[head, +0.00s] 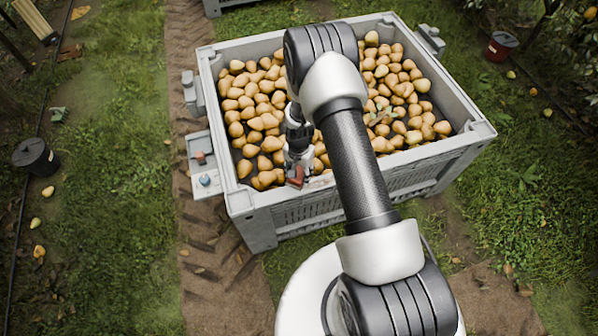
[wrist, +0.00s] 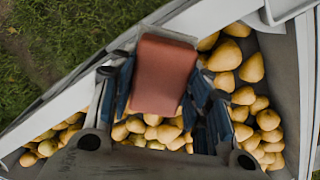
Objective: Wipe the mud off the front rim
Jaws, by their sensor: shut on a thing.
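My gripper (head: 297,172) is shut on a reddish-brown block (head: 295,181), which looks like a sponge. In the wrist view the block (wrist: 163,75) sits between the two dark fingers. It is over or against the front rim (head: 262,196) of the grey bin, left of the rim's middle; I cannot tell whether it touches. The rim also shows in the wrist view (wrist: 72,92) as a pale band. No mud stands out clearly on the visible rim. My arm hides part of the rim, and the block covers another part.
The bin is full of yellow pears (head: 262,110). A small side shelf (head: 205,182) with a few small items is fixed at its left. A dark bucket (head: 36,157) stands on the grass at left, a red bucket (head: 500,46) at upper right. A muddy track runs along the left.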

